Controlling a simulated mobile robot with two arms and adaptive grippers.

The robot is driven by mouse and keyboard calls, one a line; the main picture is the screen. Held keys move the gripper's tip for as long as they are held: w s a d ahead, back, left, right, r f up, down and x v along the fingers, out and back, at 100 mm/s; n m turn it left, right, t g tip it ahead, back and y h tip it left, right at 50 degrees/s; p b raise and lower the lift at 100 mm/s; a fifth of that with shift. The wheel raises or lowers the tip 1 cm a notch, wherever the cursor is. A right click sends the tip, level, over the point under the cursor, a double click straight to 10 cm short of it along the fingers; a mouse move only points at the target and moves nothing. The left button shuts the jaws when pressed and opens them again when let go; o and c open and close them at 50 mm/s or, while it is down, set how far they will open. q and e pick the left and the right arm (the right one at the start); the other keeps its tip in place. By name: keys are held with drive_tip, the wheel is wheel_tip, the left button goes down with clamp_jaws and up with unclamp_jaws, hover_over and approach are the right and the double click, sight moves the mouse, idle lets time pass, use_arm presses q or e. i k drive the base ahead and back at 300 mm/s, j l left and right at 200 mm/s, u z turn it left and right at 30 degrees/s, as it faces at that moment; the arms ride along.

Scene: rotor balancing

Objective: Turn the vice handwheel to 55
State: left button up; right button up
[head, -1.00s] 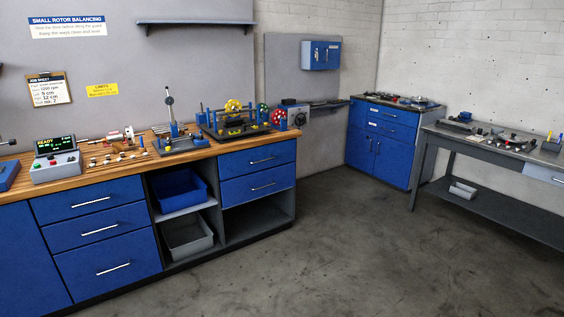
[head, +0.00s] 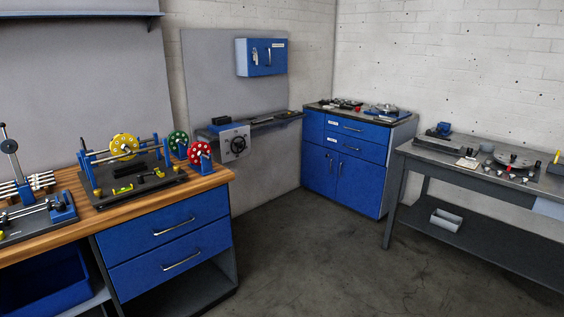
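No part of my arms or grippers shows in the head view. I cannot tell for certain which item is the vice handwheel. A grey box with a dark round knob or dial (head: 237,143) is mounted at the left end of the wall shelf, and its markings are too small to read. A red wheel (head: 201,153) on a blue stand is at the right end of the wooden bench, with a green wheel (head: 178,142) behind it. A yellow wheel (head: 124,146) sits in the blue balancing rig. A small blue device (head: 440,130) stands on the right grey table.
The wooden bench (head: 75,218) with blue drawers fills the left. A blue cabinet (head: 347,170) stands in the back corner and a grey table (head: 445,161) at right holds several small parts. A blue box (head: 262,57) hangs on the wall. The concrete floor (head: 310,260) between is clear.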

sight(239, 146)
drive_tip(key=i+u, duration=0.1)
drive_tip(key=i, duration=0.45)
drive_tip(key=i+l+u, duration=0.15)
drive_tip(key=i, duration=0.4)
drive_tip(key=i+l+u, duration=0.1)
drive_tip(key=i, duration=0.5)
drive_tip(key=i+l+u, duration=0.1)
drive_tip(key=i+l, duration=0.15)
drive_tip(key=i, duration=0.3)
